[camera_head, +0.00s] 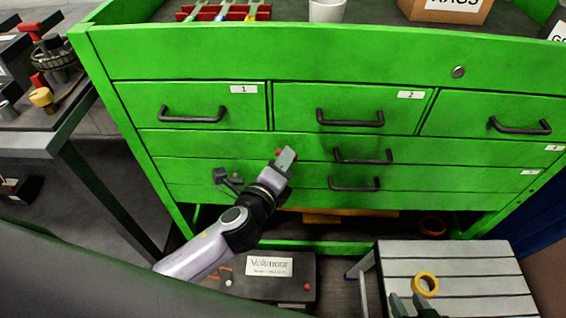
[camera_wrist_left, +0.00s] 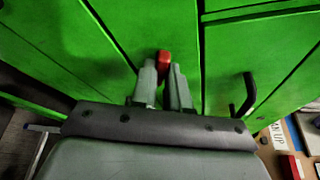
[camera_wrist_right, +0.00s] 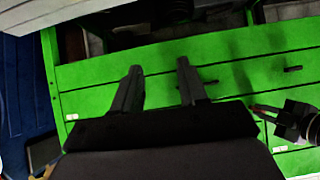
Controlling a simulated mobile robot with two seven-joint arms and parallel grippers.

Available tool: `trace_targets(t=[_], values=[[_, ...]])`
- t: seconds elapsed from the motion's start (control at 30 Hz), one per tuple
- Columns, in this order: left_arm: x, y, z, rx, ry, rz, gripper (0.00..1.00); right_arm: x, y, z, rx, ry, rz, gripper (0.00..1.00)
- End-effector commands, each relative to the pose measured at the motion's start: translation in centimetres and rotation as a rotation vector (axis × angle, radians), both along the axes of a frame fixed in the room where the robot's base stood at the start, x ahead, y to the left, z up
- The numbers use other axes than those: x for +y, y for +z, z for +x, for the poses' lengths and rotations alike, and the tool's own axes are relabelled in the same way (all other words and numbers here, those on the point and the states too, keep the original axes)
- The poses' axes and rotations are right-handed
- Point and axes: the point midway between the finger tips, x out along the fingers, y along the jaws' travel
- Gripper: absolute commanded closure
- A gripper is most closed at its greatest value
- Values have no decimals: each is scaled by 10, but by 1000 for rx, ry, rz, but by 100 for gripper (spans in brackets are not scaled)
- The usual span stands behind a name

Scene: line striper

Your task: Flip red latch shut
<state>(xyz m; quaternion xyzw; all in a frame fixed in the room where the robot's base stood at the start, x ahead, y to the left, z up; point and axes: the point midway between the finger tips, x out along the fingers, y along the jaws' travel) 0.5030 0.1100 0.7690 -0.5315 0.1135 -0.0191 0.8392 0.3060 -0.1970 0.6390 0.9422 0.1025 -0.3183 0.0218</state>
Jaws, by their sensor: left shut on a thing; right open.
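A small red latch (camera_wrist_left: 163,62) shows on the green drawer front in the left wrist view, at the tips of my left gripper (camera_wrist_left: 163,80). The fingers sit close on either side of it and are shut on it. In the head view my left gripper (camera_head: 287,159) is at the drawer front below drawer 1, with a bit of the red latch (camera_head: 278,152) showing beside its tips. The fingers hide most of the latch, so its angle cannot be told. My right gripper (camera_head: 412,303) is low at the bottom edge; its fingers (camera_wrist_right: 158,80) are open and empty.
The green cabinet (camera_head: 350,55) has several dark drawer handles, one (camera_head: 351,118) on drawer 2. A slatted grey step (camera_head: 455,275) with a yellow tape roll (camera_head: 425,284) stands at lower right. A dark labelled case (camera_head: 305,270) lies below my left arm. A workbench (camera_head: 50,140) stands at left.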

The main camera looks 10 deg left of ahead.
Motion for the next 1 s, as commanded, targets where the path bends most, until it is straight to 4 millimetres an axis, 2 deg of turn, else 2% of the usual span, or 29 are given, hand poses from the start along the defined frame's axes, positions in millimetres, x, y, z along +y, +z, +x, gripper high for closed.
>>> trace_targets(t=[0.13, 0.3, 0.63, 1.0], values=[[0, -7, -1, -20, 2, -100, 100, 3, -14, 2, -2, 0, 10, 57], [1, -8, 0, -45, 2, -222, 100, 9, -23, 5, -2, 8, 25, 57], [1, -7, 0, -82, 1, -404, 100, 7, -49, 6, -4, 13, 17, 57], [1, -5, 0, -92, 1, -467, 100, 7, -56, 6, -6, 11, 16, 57]])
